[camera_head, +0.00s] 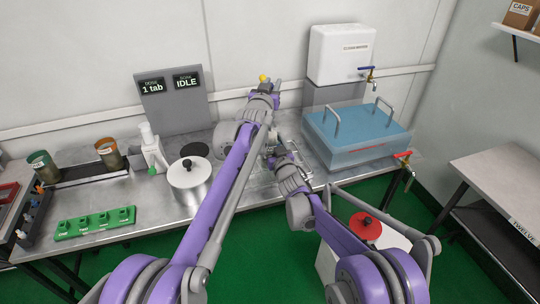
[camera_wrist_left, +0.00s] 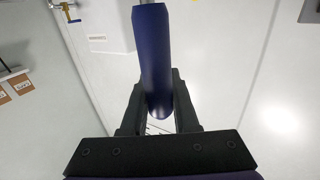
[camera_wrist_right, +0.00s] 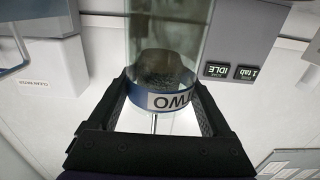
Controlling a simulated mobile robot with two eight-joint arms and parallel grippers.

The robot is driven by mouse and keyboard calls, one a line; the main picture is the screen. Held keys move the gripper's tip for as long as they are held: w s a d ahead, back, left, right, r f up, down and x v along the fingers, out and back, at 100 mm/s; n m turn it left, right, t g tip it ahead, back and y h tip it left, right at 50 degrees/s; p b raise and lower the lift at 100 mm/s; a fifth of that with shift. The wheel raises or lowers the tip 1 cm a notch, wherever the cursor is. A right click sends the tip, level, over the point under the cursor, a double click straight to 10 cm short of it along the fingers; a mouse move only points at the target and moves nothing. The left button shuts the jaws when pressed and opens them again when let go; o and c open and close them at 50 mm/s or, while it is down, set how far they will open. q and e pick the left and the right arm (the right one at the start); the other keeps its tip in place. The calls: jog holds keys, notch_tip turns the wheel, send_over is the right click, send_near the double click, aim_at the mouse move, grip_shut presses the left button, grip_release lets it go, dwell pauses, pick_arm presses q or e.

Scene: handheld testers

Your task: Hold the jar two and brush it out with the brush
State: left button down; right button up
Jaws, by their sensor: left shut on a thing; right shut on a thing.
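My left gripper (camera_wrist_left: 158,105) is shut on a dark blue handle (camera_wrist_left: 152,60), which I take to be the brush's. My right gripper (camera_wrist_right: 165,100) is shut around a clear jar (camera_wrist_right: 165,25) with a blue band and a label reading TWO, upside down in the right wrist view. Dark speckled matter shows inside the jar near the band. In the head view my left gripper (camera_head: 272,88) is above my right gripper (camera_head: 276,155); my arms largely hide the jar and brush.
A steel pot (camera_head: 189,184) stands left of my arms. Jars with green (camera_head: 42,165) and orange (camera_head: 109,153) bands stand in a rack at left. A green block (camera_head: 95,223) lies in front. A blue-topped basin (camera_head: 358,130) and a tap (camera_head: 403,163) are at right.

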pick_arm(q)
jog(key=shift+f, duration=2.5)
jog(key=shift+s, duration=0.65)
jog(key=shift+r, duration=2.55)
jog(key=shift+f, duration=0.15)
notch_tip(320, 180, down, 5)
jog(key=shift+r, duration=0.1)
